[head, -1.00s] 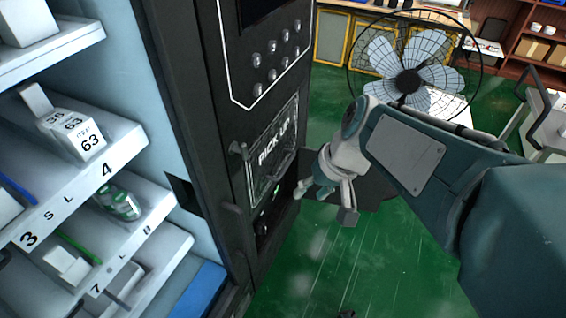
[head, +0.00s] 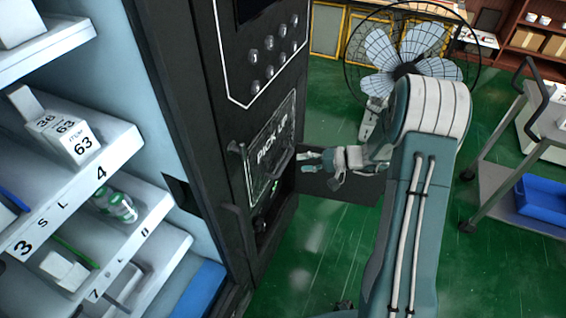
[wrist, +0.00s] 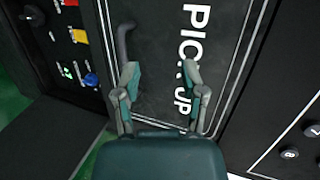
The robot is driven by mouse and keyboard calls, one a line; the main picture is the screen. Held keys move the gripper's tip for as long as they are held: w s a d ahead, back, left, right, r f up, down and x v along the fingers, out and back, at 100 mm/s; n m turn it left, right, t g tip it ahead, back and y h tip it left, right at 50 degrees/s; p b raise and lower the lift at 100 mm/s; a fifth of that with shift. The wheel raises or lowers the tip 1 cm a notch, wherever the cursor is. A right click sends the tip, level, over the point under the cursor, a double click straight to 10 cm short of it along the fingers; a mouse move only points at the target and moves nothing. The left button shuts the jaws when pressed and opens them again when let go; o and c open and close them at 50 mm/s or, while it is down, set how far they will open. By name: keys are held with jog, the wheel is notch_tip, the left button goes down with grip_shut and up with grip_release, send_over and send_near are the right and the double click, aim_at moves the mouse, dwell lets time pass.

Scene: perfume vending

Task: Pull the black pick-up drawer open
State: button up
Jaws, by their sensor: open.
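The black pick-up drawer (head: 268,150) is the panel marked "PICK UP" on the front of the dark vending machine. It looks flush with the machine face. In the wrist view the drawer front (wrist: 165,50) fills the middle, and a dark curved handle (wrist: 124,42) stands out from it. My gripper (head: 312,162) is to the right of the drawer in the head view, pointing at it. In the wrist view my gripper (wrist: 161,74) is open and empty, its left finger overlapping the lower end of the handle. I cannot tell whether they touch.
Round buttons (head: 270,60) sit above the drawer, and coloured buttons (wrist: 79,36) show beside it. Shelves with boxes (head: 70,135) stand at left. A fan (head: 405,65) stands behind my arm. A cart (head: 520,150) with a blue tray is at right. Green floor (head: 310,240) is clear.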

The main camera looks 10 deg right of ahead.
aim_at(284, 164)
jog(key=w+d+f+m+t, duration=0.2)
jog(key=w+d+f+t, duration=0.15)
jog(key=f, duration=0.45)
jog(key=x, duration=0.9)
jog(key=shift+w+a, duration=0.25)
jog(key=shift+w, duration=0.1)
grip_shut()
